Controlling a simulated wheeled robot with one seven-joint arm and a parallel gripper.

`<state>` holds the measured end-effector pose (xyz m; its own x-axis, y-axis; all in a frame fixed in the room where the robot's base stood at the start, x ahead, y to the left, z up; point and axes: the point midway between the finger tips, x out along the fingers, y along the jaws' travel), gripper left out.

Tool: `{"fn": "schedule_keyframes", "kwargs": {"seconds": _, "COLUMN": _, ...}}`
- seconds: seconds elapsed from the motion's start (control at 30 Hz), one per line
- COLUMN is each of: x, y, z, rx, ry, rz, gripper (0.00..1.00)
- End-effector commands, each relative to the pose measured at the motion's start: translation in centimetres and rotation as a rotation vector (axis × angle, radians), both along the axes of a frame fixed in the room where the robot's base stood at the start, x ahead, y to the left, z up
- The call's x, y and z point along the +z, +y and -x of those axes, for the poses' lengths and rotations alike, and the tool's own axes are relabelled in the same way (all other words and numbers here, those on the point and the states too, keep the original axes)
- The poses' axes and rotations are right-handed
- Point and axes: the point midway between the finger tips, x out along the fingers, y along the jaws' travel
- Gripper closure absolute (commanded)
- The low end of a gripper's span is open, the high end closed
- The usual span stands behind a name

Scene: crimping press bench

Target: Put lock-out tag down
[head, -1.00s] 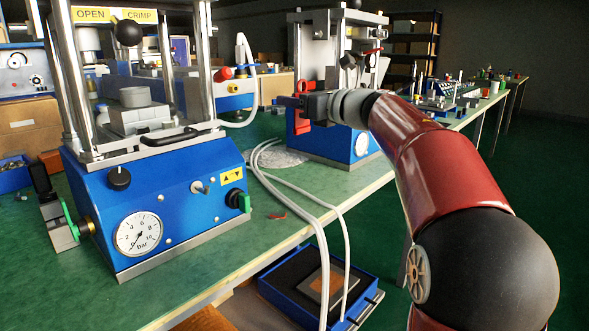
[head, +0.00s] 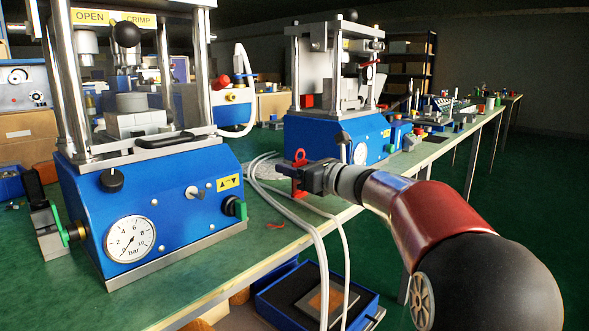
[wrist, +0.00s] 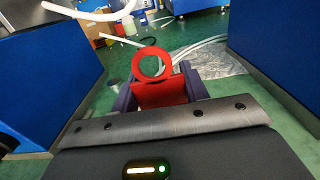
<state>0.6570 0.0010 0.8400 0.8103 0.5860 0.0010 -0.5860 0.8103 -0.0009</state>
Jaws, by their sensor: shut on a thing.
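The red lock-out tag (wrist: 160,92), a flat body with a ring at its top, is held between the two fingers of my gripper (wrist: 160,100) in the wrist view. In the head view my gripper (head: 306,178) is shut on the tag (head: 299,160), with the ring upright. The tag is in front of the rear press, near the white hoses, and seems to be above the green bench top (head: 262,239). I cannot tell the exact gap below it.
The near blue press (head: 175,222) stands on the left, with a pressure gauge and green knob. A second blue press (head: 375,137) stands behind my gripper. White hoses (head: 312,232) run over the bench edge. A blue open drawer (head: 275,300) hangs below. A small red piece (head: 275,226) lies on the bench.

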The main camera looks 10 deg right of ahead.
Motion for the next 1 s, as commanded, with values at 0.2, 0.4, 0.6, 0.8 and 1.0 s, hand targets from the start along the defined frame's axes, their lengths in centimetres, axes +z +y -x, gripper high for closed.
{"fn": "schedule_keyframes", "kwargs": {"seconds": 0.2, "x": -0.1, "y": 0.0, "z": 0.0, "rx": 0.001, "ry": 0.001, "rz": 0.000, "gripper": 0.34}}
{"fn": "schedule_keyframes", "kwargs": {"seconds": 0.4, "x": 0.0, "y": 0.0, "z": 0.0, "rx": 0.001, "ry": 0.001, "rz": 0.000, "gripper": 0.34}}
{"fn": "schedule_keyframes", "kwargs": {"seconds": 0.6, "x": 0.0, "y": -0.5, "z": 0.7, "rx": 0.000, "ry": -0.001, "rz": 0.001, "gripper": 0.34}}
{"fn": "schedule_keyframes", "kwargs": {"seconds": 0.8, "x": -0.1, "y": -2.8, "z": 3.8, "rx": -0.003, "ry": -0.001, "rz": 0.001, "gripper": 0.34}}
{"fn": "schedule_keyframes", "kwargs": {"seconds": 1.0, "x": -0.1, "y": -5.2, "z": 7.2, "rx": -0.002, "ry": -0.001, "rz": 0.001, "gripper": 0.34}}
